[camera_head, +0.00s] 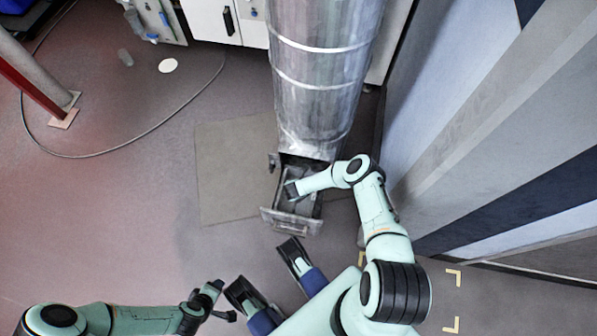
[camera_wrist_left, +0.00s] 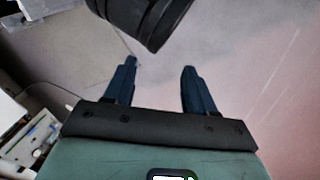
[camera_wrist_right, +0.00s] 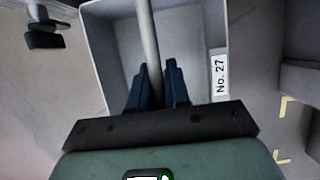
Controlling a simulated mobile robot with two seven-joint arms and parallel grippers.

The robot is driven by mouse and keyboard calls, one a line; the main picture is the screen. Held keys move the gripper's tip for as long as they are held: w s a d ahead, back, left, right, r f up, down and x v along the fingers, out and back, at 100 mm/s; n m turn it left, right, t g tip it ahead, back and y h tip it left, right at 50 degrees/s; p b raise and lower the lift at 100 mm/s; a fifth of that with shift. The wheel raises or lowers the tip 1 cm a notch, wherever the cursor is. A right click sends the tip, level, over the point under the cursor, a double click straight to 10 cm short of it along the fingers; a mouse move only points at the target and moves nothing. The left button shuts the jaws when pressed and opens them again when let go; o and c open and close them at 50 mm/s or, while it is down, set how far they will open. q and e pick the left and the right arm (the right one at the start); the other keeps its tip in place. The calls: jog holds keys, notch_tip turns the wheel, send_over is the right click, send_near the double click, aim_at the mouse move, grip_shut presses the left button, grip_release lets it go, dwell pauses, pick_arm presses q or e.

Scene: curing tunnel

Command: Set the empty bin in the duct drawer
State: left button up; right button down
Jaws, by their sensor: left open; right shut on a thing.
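The duct drawer (camera_head: 291,222) stands pulled out at the foot of the silver duct in the head view. A grey, open-topped bin (camera_wrist_right: 107,50) fills much of the right wrist view, with a pale bar handle (camera_wrist_right: 149,40) across it and no contents in the part I see. My right gripper (camera_head: 290,190) is shut on this handle, over the drawer opening; it also shows in the right wrist view (camera_wrist_right: 157,85). I cannot tell whether the bin rests on the drawer floor. My left gripper (camera_wrist_left: 158,80) is open and empty, low and to the left, away from the drawer.
The silver duct (camera_head: 322,75) rises directly behind the drawer. A striped wall panel (camera_head: 490,120) stands close on the right. A "No. 27" label (camera_wrist_right: 219,76) shows beside the bin. The floor left of the drawer is free, with a flat mat (camera_head: 228,170) and a cable (camera_head: 150,133).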

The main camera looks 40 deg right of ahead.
notch_tip(320, 180, down, 4)
jog(key=shift+r+b, duration=0.1)
jog(key=shift+b, duration=0.7)
pick_arm(q)
jog(key=shift+w+a+f, duration=0.35)
jog(key=shift+w+f, duration=0.15)
jog(key=shift+w, duration=0.05)
jog(key=shift+w+a+f, duration=0.35)
jog(key=shift+w+f, duration=0.15)
pick_arm(e)
jog(key=c, duration=1.1)
grip_release()
pick_arm(q)
jog(key=shift+s+f, duration=0.15)
jog(key=shift+s, duration=0.05)
jog(key=shift+w, duration=0.1)
